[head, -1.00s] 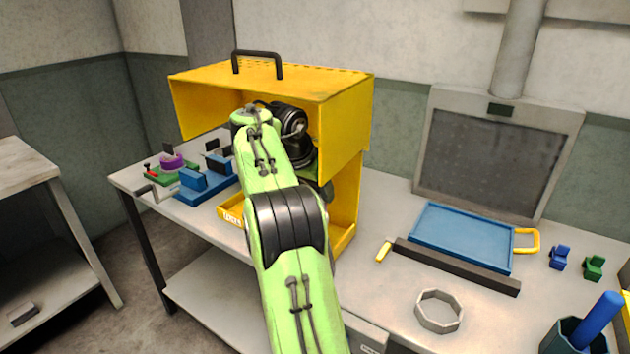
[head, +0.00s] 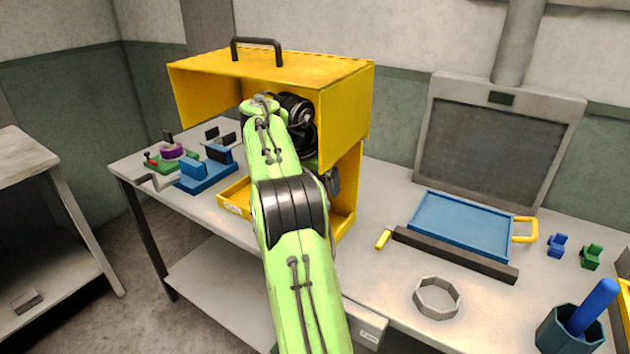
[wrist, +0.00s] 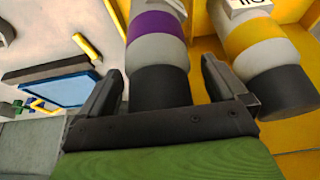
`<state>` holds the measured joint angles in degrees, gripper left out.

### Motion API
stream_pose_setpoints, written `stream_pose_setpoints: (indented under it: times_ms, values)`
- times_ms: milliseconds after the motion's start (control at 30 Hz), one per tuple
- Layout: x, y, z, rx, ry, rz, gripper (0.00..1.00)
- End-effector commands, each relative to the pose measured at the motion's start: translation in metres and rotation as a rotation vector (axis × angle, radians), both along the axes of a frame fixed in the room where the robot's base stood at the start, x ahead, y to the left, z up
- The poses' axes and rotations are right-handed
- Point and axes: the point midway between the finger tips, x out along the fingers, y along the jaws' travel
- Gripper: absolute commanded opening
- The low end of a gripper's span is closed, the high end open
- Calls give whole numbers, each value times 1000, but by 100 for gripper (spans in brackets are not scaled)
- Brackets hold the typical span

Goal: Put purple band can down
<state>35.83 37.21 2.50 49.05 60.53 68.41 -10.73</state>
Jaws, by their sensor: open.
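The purple band can (wrist: 157,55) shows in the wrist view, pale with a purple band and a dark end. It lies between the two fingers of my gripper (wrist: 155,85), which is open, with gaps beside the can. A yellow band can (wrist: 257,45) is just to its right, outside the fingers. In the head view my arm reaches into the yellow cabinet (head: 345,110), and my gripper and the cans are hidden behind the arm and the cabinet hood.
Blue fixtures (head: 207,172) and a green one (head: 172,160) with a purple ring stand left of the cabinet. Right of it are a dark bar (head: 455,254), a blue tray (head: 460,226), a grey ring (head: 437,298) and a dark cup (head: 570,330).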

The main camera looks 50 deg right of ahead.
Motion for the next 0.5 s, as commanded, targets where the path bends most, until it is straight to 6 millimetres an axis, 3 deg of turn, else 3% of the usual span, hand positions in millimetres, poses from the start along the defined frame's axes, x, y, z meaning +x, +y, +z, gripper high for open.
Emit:
stream_pose_setpoints:
  times_ms: [133, 233, 333, 500]
  values:
    - [0, 0, 3, 0, 0, 1, 98]
    - [0, 6, 21, 0, 0, 3, 98]
    - [-3, 34, 11, 1, -1, 8, 98]
    - [-8, 82, 11, 0, 0, 6, 98]
